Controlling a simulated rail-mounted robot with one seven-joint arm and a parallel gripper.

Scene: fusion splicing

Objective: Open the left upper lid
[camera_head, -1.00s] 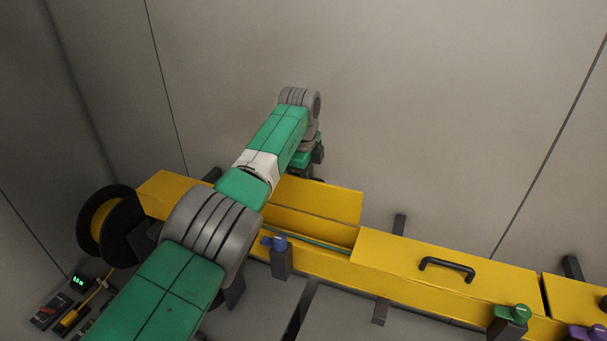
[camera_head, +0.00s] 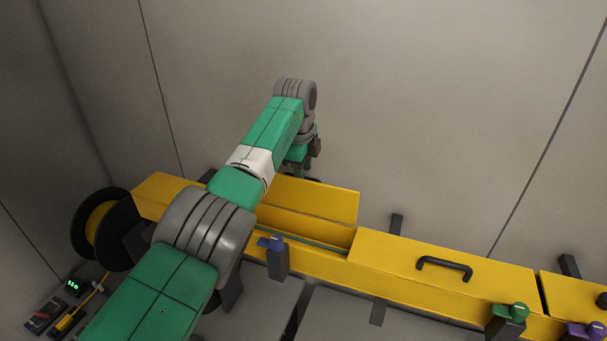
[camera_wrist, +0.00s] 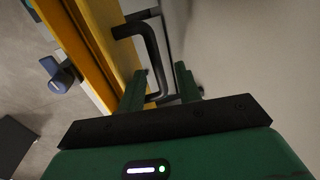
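The left upper lid (camera_head: 318,198) is a yellow panel on the long yellow trough, standing tilted back towards the wall. The channel in front of it is uncovered, and a thin green cable (camera_head: 300,244) shows inside. My arm hides part of the lid. In the wrist view, the lid's black handle (camera_wrist: 151,48) stands out from the yellow face (camera_wrist: 106,35). My gripper (camera_wrist: 160,82) has two green fingers, which are apart, with the lower end of the handle between them. Whether they touch it is unclear. In the head view the fingers are mostly hidden behind my arm.
A second yellow lid with a black handle (camera_head: 444,267) lies shut to the right. A blue clamp (camera_head: 272,243), a green clamp (camera_head: 511,311) and a purple clamp (camera_head: 587,330) stand along the front. A black spool (camera_head: 84,232) is at the left. The wall behind is bare.

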